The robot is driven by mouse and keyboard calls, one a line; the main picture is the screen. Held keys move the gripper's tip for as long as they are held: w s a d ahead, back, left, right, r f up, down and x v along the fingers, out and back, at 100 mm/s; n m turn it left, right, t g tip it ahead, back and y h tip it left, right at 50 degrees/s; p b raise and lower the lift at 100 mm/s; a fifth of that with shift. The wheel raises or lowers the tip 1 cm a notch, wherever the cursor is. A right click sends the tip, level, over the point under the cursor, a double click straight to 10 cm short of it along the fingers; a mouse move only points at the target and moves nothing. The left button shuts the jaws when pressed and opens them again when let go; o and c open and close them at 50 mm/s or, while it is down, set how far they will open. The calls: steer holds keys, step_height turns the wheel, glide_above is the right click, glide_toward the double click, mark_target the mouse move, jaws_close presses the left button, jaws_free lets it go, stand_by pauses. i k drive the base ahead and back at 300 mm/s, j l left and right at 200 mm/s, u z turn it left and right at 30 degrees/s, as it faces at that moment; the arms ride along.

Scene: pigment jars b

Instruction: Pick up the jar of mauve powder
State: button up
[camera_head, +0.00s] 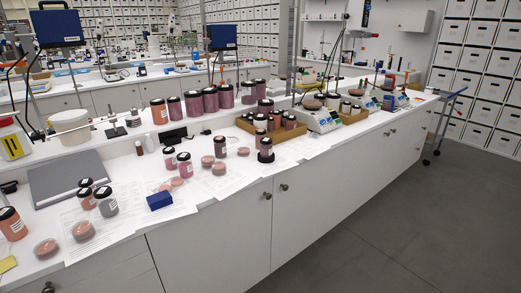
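Several black-lidded jars of pink, red and purple-toned powder stand on the white counter, and none has a label I can read. A greyish-purple jar (107,205) stands at the front left beside a pinker jar (87,201). A mauve-pink jar (185,168) stands near the middle, with a smaller pinkish jar (170,161) just behind it. A row of larger dark pink-purple jars (210,102) stands on the raised back ledge. I cannot tell for certain which one is the mauve powder. My gripper is not in view.
A grey flat panel (66,182) lies at left. A wooden tray of jars (290,138) and balances (320,118) stand farther right. The grey floor (400,220) at right is clear.

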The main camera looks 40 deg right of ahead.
mark_target(266, 151)
steer(key=i+l+z, duration=0.3)
steer(key=i, duration=0.15)
steer(key=i+l+z, duration=0.3)
steer(key=i, duration=0.15)
steer(key=j, duration=0.1)
